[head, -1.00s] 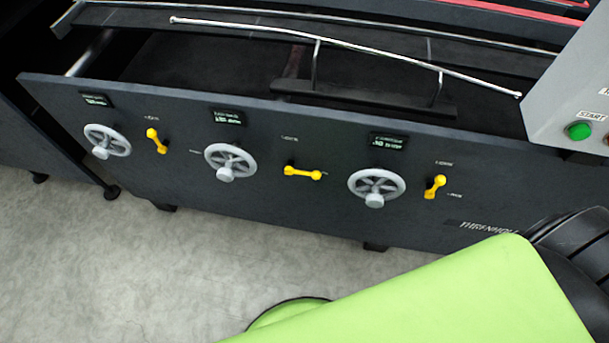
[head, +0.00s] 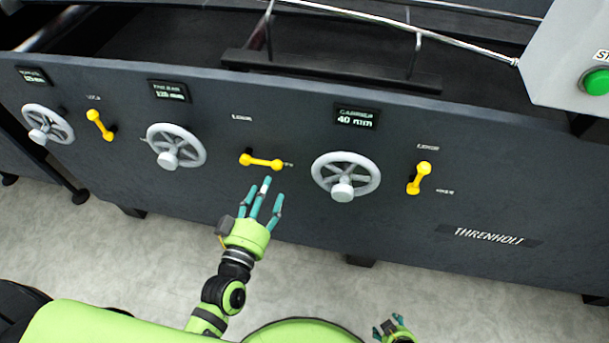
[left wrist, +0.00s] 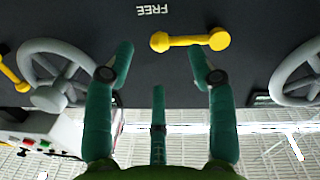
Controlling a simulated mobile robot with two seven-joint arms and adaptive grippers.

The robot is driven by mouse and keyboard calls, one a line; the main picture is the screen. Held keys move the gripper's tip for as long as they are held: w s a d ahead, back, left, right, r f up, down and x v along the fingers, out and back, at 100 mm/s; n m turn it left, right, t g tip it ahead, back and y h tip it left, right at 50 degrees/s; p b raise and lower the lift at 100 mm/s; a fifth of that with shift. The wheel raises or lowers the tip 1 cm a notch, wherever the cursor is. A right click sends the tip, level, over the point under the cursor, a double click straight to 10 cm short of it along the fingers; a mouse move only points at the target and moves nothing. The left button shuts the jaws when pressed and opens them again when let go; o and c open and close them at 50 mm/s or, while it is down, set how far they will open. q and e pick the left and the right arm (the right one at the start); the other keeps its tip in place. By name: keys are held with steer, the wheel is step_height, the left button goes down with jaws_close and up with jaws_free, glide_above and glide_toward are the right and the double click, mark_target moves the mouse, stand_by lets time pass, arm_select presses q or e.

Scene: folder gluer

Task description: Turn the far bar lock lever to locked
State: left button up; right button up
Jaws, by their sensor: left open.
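The far bar lock lever (head: 262,161) is yellow and lies nearly horizontal on the dark machine panel, beside the handwheel under the far bar display. A small label, too small to read in the head view, is at its right end. In the left wrist view the lever (left wrist: 190,40) shows upside down near a FREE label (left wrist: 153,11). My left gripper (head: 262,200) is open and empty, its three teal fingers just below the lever and seemingly apart from it. My right gripper (head: 393,328) shows only partly at the bottom edge; its opening is unclear.
Grey handwheels stand out on both sides of the lever, the far bar wheel (head: 176,147) left and another wheel (head: 346,177) right. Two other yellow levers (head: 99,124) (head: 419,178) are farther out. A grey control box (head: 565,60) with a green button is at upper right.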

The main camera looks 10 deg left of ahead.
mark_target(261, 162)
arm_select(q)
steer(key=w, duration=0.7)
steer(key=shift+d+r, duration=0.15)
steer(key=shift+d, duration=0.05)
jaws_close()
